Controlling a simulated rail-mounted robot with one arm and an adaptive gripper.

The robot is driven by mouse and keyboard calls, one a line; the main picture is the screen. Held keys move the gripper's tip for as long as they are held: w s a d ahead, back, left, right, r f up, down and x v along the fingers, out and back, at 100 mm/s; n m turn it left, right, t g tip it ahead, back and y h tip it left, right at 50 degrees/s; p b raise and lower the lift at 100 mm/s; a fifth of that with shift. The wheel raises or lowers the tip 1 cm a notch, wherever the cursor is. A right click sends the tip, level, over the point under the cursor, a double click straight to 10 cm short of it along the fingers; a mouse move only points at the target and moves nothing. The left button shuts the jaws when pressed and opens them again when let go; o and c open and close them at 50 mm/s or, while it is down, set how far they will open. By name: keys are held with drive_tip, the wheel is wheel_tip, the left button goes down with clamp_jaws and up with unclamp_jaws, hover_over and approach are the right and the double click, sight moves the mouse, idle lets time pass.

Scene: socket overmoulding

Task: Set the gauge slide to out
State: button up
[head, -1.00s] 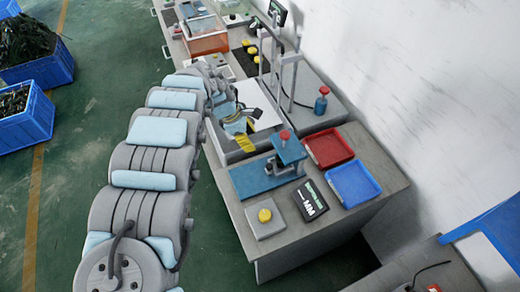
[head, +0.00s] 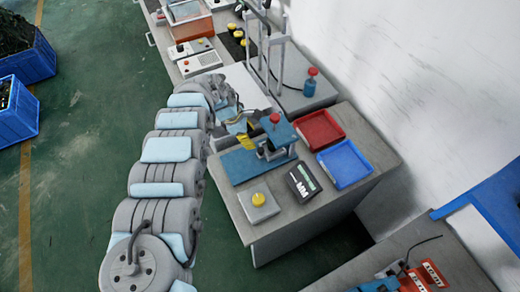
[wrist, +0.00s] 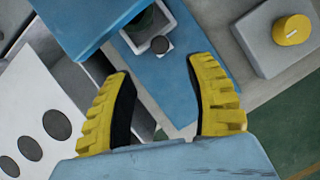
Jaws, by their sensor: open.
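The gauge (head: 282,134) is a blue stand with a red knob on top, on a flat blue base plate (head: 238,168). In the wrist view its blue upper body (wrist: 92,22) is at upper left, above the blue plate (wrist: 188,75). A small grey square holder with a dark round piece, which may be the slide (wrist: 150,32), sits partly under that body. Whether it is in or out is unclear. My gripper (head: 249,142) is open beside the gauge's left side. Its yellow fingers (wrist: 163,85) are apart with nothing between them, short of the holder.
A yellow button box (head: 259,202) and a black display (head: 303,182) stand at the bench's front. Red (head: 318,130) and blue (head: 346,162) trays lie to the right. A white panel with dark round holes (wrist: 40,125) is left of my fingers.

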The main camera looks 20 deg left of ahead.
sight(260, 150)
drive_tip(key=shift+b+x, duration=1.45)
drive_tip(key=shift+x, duration=3.15)
drive_tip(key=shift+c, duration=0.3)
clamp_jaws()
